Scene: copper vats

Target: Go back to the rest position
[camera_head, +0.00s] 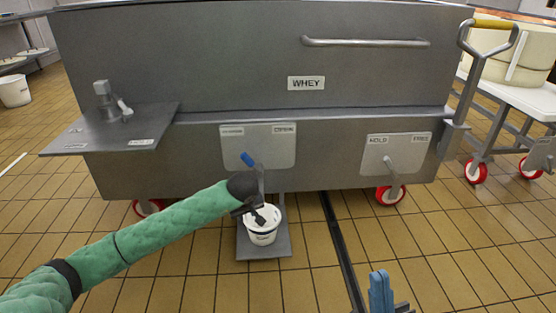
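My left arm, in a green sleeve, reaches in from the left. Its dark gripper (257,212) is over the near rim of a small white bucket (263,235), in front of the tap on the vat. The fingers are small and dark against the bucket, so I cannot tell whether they are open or shut, or touch it. The bucket stands upright on a grey plate (263,252) low in front of the vat.
A large grey metal vat (250,70) labelled WHEY stands ahead on red-rimmed wheels. It carries a blue-handled tap (247,159), a HOLD/FREE lever (393,168) and a side shelf (105,138). A wheeled cart (520,100) stands right. Tiled floor in front is mostly clear.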

